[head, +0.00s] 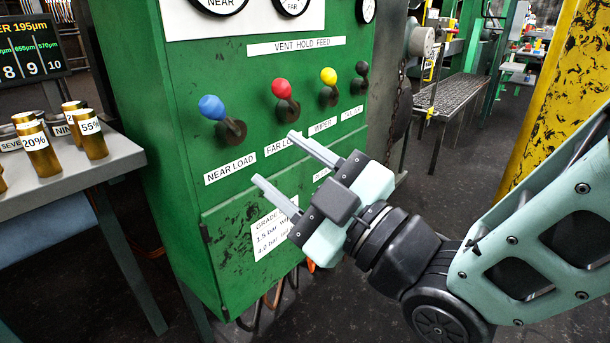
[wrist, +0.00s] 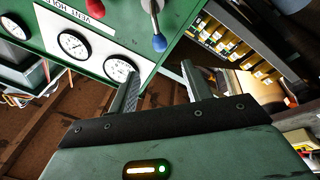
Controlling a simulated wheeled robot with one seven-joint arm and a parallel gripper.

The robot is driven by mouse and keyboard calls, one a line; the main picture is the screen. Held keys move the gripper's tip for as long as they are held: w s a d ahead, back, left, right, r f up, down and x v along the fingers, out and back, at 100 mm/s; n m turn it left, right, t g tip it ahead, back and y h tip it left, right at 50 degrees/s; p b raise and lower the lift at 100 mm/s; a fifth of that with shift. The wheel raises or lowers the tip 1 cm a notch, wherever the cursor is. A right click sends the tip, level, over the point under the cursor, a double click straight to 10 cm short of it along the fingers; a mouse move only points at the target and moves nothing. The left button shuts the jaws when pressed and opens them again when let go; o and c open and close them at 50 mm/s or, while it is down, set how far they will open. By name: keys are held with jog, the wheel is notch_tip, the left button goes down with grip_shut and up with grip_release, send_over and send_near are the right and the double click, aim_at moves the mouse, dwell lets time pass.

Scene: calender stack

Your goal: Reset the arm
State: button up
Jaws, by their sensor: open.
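My gripper (head: 285,172) is open and empty in the head view. It is in front of the green control cabinet (head: 165,150), with its two fingers apart and pointing up and left toward the lever panel. In the wrist view the two fingers of my gripper (wrist: 160,88) also stand apart with nothing between them. My arm comes in from the right side of the head view. No finger visibly holds a lever.
The cabinet has a blue lever (head: 212,107), a red lever (head: 282,89), a yellow lever (head: 328,77) and a black lever (head: 361,70). A grey table (head: 80,178) with labelled brass cylinders stands left. A yellow post (head: 565,80) stands right, with open floor before it.

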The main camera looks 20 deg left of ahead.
jog(key=shift+v, duration=0.95)
jog(key=w+d+f+m+g+h, duration=0.2)
jog(key=w+d+f+m+h, duration=0.1)
jog(key=d+f+m+h, duration=0.55)
jog(key=s+d+f+m+g+h, duration=0.2)
jog(key=s+d+f+g+h, duration=0.1)
jog(key=s+d+h, duration=0.4)
jog(key=s+d+f+m+g+h, duration=0.3)
jog(key=s+d, duration=0.1)
jog(key=d, duration=0.5)
notch_tip(320, 180, up, 24)
jog(key=s+p, duration=0.1)
jog(key=p, duration=2.2)
jog(key=shift+d+f+g+p, duration=0.15)
jog(key=shift+d+g+p, duration=0.15)
jog(key=shift+g+p, duration=0.1)
